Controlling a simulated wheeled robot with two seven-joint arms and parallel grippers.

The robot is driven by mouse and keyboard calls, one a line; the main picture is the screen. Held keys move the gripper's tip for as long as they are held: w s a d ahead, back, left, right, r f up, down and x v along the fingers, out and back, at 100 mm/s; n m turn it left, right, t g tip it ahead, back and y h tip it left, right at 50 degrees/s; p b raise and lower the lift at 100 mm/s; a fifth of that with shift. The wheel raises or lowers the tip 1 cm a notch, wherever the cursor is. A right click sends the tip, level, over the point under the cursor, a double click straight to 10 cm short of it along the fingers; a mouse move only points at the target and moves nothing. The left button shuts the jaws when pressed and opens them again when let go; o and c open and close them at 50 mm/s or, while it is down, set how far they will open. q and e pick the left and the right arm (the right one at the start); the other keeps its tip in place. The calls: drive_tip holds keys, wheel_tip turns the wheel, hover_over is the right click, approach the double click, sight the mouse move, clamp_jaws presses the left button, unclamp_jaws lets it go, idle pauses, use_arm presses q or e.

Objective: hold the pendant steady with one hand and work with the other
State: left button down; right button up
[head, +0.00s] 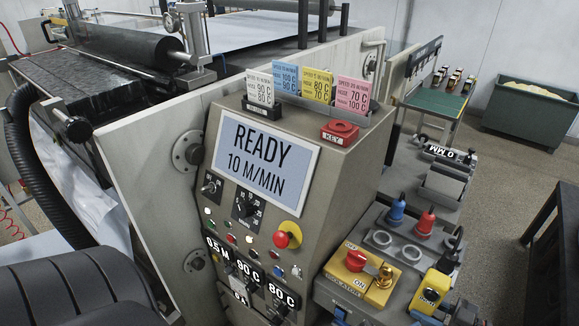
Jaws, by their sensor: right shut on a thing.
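The pendant appears to be the small yellow box (432,288) with a round window or label at the lower right, beside the console's yellow switch plate. Dark parts of my right gripper (448,308) show against its lower right side, shut on it; the fingertips are hard to make out. The yellow switch plate (356,280) carries a red knob and a brass key-like part. The grey console (330,190) has a screen (264,158) reading "READY 10 M/MIN". A red mushroom button (287,236) sits on a yellow ring. My left gripper is out of view.
Blue and red plugs (397,212) stand behind the switch plate. A roller (125,44) lies upper left; a green bin (530,110) is far right.

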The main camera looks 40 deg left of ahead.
idle(0.4)
drive_tip(key=o, duration=0.8)
drive_tip(key=shift+o, duration=0.2)
drive_tip(key=d+r, duration=0.1)
drive_tip(key=d, duration=1.1)
